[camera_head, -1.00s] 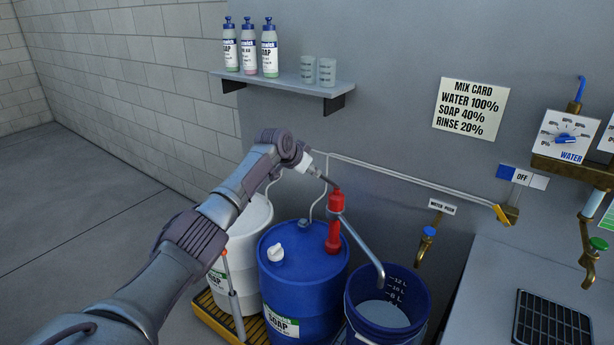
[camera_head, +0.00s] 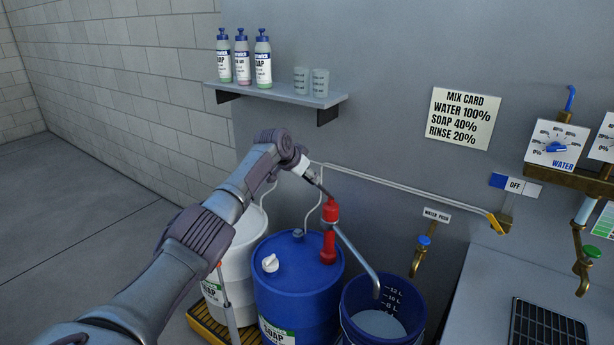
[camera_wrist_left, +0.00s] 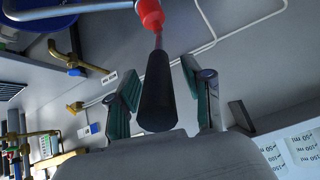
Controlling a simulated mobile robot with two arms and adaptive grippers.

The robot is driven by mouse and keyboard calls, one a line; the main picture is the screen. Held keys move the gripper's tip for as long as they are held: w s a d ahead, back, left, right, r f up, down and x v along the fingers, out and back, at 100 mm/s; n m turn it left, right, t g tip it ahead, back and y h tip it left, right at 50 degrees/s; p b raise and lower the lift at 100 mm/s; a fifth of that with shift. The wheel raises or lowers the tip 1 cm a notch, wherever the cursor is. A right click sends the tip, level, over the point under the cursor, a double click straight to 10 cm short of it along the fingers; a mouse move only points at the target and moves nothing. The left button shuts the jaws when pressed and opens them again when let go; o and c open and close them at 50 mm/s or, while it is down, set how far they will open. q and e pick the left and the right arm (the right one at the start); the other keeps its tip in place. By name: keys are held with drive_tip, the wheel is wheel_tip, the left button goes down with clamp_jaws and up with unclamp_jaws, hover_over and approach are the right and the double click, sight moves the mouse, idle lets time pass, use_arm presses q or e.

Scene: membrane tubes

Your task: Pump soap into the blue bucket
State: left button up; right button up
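The blue bucket (camera_head: 350,310) stands on the floor with pale liquid inside, below the spout (camera_head: 360,255) of the red hand pump (camera_head: 329,233). The pump is mounted on the blue soap drum (camera_head: 290,290). My left gripper (camera_head: 308,173) is at the upper end of the pump's lever. In the left wrist view, the lever's black grip (camera_wrist_left: 157,95) lies between the two green-padded fingers of my left gripper (camera_wrist_left: 162,92), with a visible gap on each side. The bucket's edge also shows there (camera_wrist_left: 45,18). My right gripper is not in view.
A white drum (camera_head: 240,260) stands left of the blue one on a yellow-edged pallet (camera_head: 208,325). A water push tap (camera_head: 420,255) is on the wall right of the bucket. A shelf (camera_head: 280,95) with bottles and cups hangs above. A counter with a drain grate (camera_head: 548,328) is at right.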

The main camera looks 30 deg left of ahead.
use_arm(q)
drive_tip(key=shift+s+f, duration=0.1)
drive_tip(key=v, duration=1.2)
